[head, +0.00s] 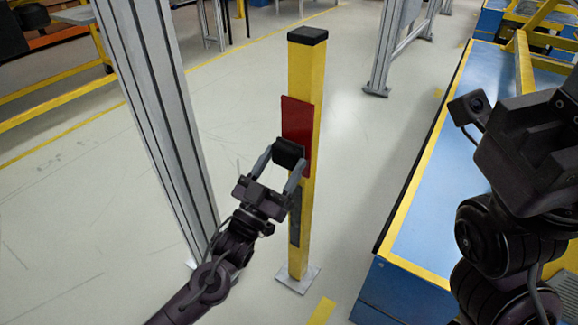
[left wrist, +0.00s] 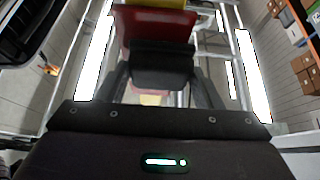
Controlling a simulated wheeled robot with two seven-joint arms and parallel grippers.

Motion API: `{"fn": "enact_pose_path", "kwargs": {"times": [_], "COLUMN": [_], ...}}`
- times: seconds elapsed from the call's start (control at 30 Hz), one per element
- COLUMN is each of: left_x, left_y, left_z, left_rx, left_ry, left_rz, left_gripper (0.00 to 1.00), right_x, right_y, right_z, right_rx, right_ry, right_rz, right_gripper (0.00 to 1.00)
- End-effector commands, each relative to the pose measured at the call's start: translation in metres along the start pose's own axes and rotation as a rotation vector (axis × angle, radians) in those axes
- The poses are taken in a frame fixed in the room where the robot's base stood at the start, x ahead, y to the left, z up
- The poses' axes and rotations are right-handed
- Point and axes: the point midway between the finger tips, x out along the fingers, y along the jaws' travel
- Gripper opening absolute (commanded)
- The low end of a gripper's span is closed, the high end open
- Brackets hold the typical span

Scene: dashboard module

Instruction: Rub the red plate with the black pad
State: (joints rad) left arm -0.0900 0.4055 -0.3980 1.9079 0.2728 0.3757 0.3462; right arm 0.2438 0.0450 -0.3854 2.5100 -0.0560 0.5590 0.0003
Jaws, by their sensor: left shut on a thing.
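The red plate (head: 298,122) is fixed upright on the face of a yellow post (head: 312,70). My left gripper (head: 287,160) is shut on the black pad (head: 289,152) and holds it at the lower part of the plate. In the left wrist view the pad (left wrist: 162,65) sits between my fingers, in front of the red plate (left wrist: 150,28). I cannot tell whether the pad touches the plate. My right arm shows at the right edge of the head view, but its fingertips do not show.
A grey metal column (head: 160,110) stands left of the post, close to my left arm. A blue table with a yellow edge (head: 420,225) stands on the right. A dark panel (head: 295,218) is lower on the post.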

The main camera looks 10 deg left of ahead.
Motion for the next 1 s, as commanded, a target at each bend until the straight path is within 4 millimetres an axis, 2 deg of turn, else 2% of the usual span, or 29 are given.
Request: {"fn": "enact_pose_path", "kwargs": {"times": [0.03,0.1,0.43,1.0], "left_x": [0.002,0.002,-0.001,-0.047], "left_y": [-0.009,-0.013,-0.014,-0.01], "left_z": [0.001,0.001,0.0,-0.028], "left_rx": [0.009,0.009,0.009,0.004], "left_ry": [-0.005,-0.005,-0.008,-0.006], "left_rz": [-0.01,-0.011,-0.013,-0.006], "left_gripper": [0.42,0.42,0.41,0.41], "right_x": [0.001,0.002,0.004,0.035], "right_y": [0.0,0.0,0.001,0.006], "right_z": [0.0,0.0,0.001,0.005], "right_rx": [0.0,0.0,0.0,0.0], "right_ry": [0.0,0.0,0.0,0.0], "right_rz": [0.0,0.0,0.0,0.0], "right_gripper": [0.36,0.36,0.36,0.36]}}
